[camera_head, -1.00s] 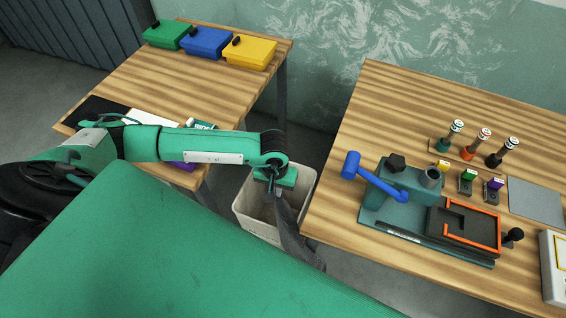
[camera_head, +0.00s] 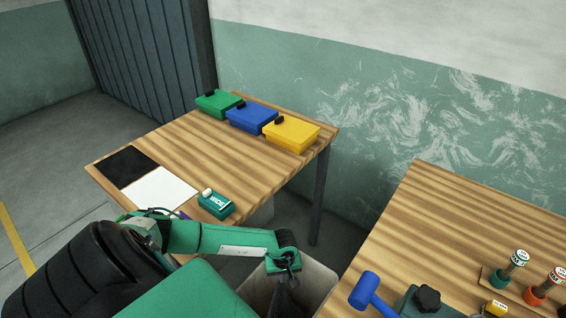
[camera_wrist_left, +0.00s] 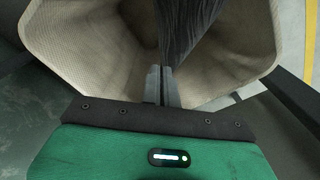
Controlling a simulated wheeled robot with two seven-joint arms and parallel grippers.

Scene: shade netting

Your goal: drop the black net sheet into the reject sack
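The reject sack (camera_head: 318,278) is a beige open-topped container between the two tables. It also fills much of the left wrist view (camera_wrist_left: 80,60). My left gripper (camera_head: 286,272) is over its mouth, pointing down. The black net sheet (camera_head: 286,300) hangs in dark folds below the gripper, inside the sack's opening. In the left wrist view my gripper's fingers (camera_wrist_left: 162,84) are together on the net sheet (camera_wrist_left: 185,28), which hangs beyond the tips. The sheet's lower end is hidden. My right gripper is not in view.
The left table carries a flat black square (camera_head: 125,167), a white square (camera_head: 162,189), a small green box (camera_head: 216,205), and green, blue (camera_head: 251,117) and yellow boxes. The right table (camera_head: 440,215) holds a blue mallet (camera_head: 368,290) and stamp-like tools (camera_head: 512,268).

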